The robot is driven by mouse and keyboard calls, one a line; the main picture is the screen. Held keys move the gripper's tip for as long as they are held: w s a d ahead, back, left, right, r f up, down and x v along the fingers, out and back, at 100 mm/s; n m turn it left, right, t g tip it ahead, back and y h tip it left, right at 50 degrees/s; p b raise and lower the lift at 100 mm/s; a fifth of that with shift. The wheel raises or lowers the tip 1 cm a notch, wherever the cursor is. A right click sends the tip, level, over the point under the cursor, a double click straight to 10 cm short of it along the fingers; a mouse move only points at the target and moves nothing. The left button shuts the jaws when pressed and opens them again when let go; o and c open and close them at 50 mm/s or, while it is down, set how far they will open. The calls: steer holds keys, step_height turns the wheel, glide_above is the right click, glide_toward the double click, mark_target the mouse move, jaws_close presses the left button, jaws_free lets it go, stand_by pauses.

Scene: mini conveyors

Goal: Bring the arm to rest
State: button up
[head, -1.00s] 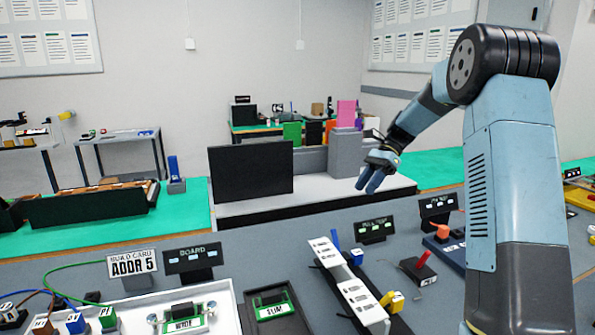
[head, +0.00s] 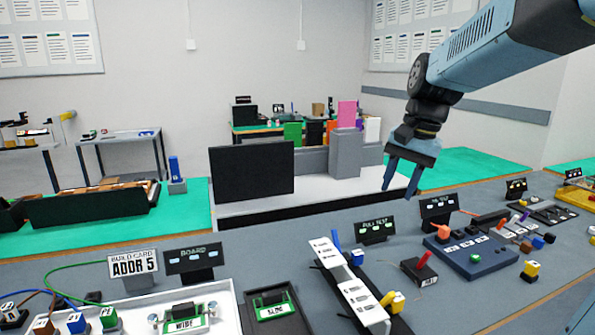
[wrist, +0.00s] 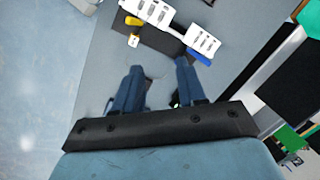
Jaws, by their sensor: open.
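My gripper (head: 401,178) hangs in the air above the back part of the grey bench (head: 330,232), fingers pointing down. Its two blue fingers are apart with nothing between them. In the wrist view the gripper (wrist: 157,82) shows the same open fingers over bare grey bench top. My arm reaches in from the upper right of the head view. The gripper touches nothing on the bench.
Below on the bench are a white slotted strip (head: 348,285), a red-handled switch (head: 421,266) and a blue button box (head: 471,251). Signs (head: 374,231) stand at the back. A white tray (head: 228,312) and a dark tray (head: 250,297) hold boards. A black screen (head: 252,171) stands behind.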

steer(key=s+d+f+n+t+h, duration=0.2)
steer(key=s+n+t, duration=0.2)
steer(key=s, duration=1)
steer(key=shift+s+d+n+t, duration=0.2)
steer(key=shift+d+n+t, duration=0.2)
steer(key=shift+n, duration=0.6)
steer(key=shift+f, duration=0.1)
stand_by(0.4)
